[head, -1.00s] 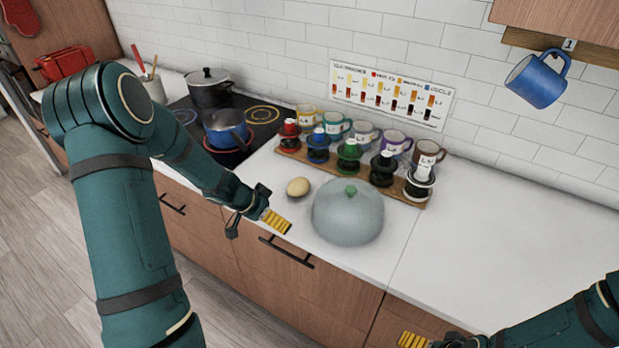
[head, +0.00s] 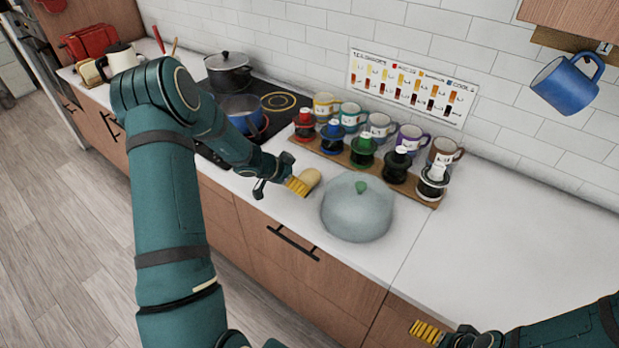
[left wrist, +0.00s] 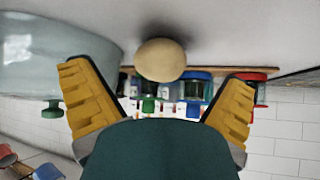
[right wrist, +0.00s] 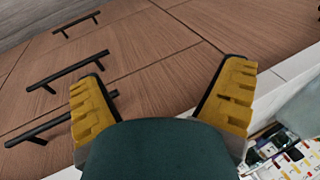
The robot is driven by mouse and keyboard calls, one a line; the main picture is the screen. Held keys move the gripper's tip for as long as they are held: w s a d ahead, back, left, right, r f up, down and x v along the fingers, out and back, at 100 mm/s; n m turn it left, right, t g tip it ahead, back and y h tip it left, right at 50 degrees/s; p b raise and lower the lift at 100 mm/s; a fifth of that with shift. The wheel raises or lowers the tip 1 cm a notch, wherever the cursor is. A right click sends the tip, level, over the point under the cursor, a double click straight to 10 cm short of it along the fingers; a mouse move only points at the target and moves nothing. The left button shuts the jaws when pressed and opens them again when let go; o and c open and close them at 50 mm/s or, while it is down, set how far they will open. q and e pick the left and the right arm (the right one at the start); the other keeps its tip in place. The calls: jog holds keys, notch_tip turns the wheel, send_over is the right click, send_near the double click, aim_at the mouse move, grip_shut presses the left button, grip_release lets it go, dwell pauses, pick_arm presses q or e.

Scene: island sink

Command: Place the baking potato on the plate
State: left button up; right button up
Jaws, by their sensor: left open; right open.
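The baking potato (head: 311,177) is a pale tan oval on the white counter, just left of a translucent dome cover with a green knob (head: 357,208). I cannot make out a plate; one may be hidden under the dome. My left gripper (head: 298,186) is open right beside the potato. In the left wrist view the potato (left wrist: 161,60) lies ahead, between the spread yellow fingers (left wrist: 158,105) and beyond their tips. My right gripper (head: 427,331) is open and empty low at the counter's front edge; its wrist view shows spread fingers (right wrist: 165,105) before cabinet fronts.
A wooden rack (head: 375,172) with several coloured drippers and mugs stands behind the dome. Pots, including a blue one (head: 243,115), stand on the black stove at left. A blue mug (head: 566,82) hangs at upper right. The counter on the right is clear.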

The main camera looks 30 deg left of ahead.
aim_at(303, 176)
pick_arm(q)
jog(key=x, duration=0.1)
jog(key=p+x, duration=0.1)
jog(key=x, duration=0.2)
jog(key=shift+w+d+r+p, duration=0.1)
jog(key=shift+w+r+p, duration=0.05)
jog(key=shift+w+p, duration=0.35)
jog(key=shift+w+f, duration=0.25)
jog(key=shift+w, duration=0.05)
jog(key=c, duration=1.4)
